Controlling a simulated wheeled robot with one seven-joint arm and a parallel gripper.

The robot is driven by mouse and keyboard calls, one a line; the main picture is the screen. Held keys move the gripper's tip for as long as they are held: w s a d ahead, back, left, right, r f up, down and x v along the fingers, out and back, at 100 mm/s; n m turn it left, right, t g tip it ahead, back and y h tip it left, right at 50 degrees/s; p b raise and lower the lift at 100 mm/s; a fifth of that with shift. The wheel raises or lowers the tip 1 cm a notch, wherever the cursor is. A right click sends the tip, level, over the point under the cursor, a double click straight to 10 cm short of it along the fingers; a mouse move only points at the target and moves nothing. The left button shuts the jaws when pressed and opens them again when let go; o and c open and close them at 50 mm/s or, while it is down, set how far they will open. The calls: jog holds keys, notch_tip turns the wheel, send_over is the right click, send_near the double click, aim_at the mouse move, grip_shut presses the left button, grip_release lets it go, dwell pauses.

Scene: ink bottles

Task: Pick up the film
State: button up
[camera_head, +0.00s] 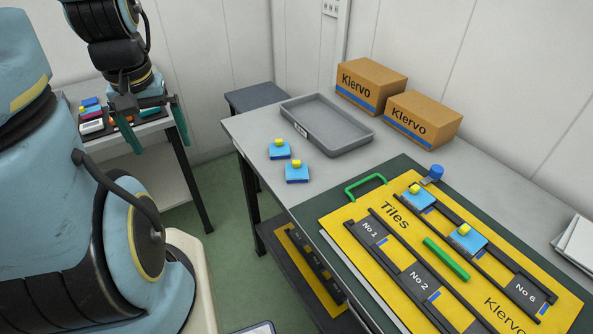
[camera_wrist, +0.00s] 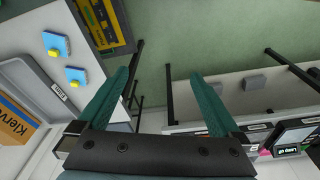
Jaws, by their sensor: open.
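No piece in view is clearly marked as the film. Two blue square pieces with yellow knobs lie on the grey table, a rear one (camera_head: 279,152) and a front one (camera_head: 297,175). They also show in the wrist view, one at the upper left (camera_wrist: 52,46) and one below it (camera_wrist: 74,76). Two similar pieces sit on the yellow board, one near its back (camera_head: 418,200) and one nearer its middle (camera_head: 470,239). My gripper (camera_head: 161,148) is open and empty, in the air at the left, well apart from all these pieces. It shows open in the wrist view (camera_wrist: 160,73) too.
A grey tray (camera_head: 352,142) with a label and two Klervo boxes (camera_head: 371,84) (camera_head: 423,119) stand on the table. The yellow board (camera_head: 350,217) has a green handle and dark slots. A small side table (camera_head: 152,128) behind my gripper holds several small items. Green floor separates the tables.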

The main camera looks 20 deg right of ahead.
jog(key=shift+c, duration=0.8)
jog(key=shift+w+d+f+m, duration=0.15)
jog(key=shift+d+m, duration=0.2)
jog(key=shift+m, duration=0.35)
jog(key=shift+c, duration=0.8)
jog(key=d+m, duration=0.2)
jog(key=m, duration=0.1)
jog(key=w+d+f+m, duration=0.1)
jog(key=m, duration=0.3)
jog(key=w+d+m+y, duration=0.1)
jog(key=d+m, duration=0.1)
jog(key=m, duration=0.1)
jog(key=shift+w+d+f+m+t, duration=0.25)
jog(key=shift+d+f+m+t, duration=0.05)
jog(key=shift+f+m+t, duration=0.1)
jog(key=shift+c, duration=1.4)
jog(key=m+t+h, duration=0.2)
jog(key=m, duration=2.4)
send_near(297, 162)
jog(key=b+x, duration=0.2)
jog(key=b, duration=0.1)
jog(key=shift+a+f, duration=0.15)
jog(key=shift+f, duration=0.2)
jog(key=shift+w+b+x, duration=0.2)
jog(key=shift+b+x, duration=1.75)
jog(key=shift+x, duration=0.95)
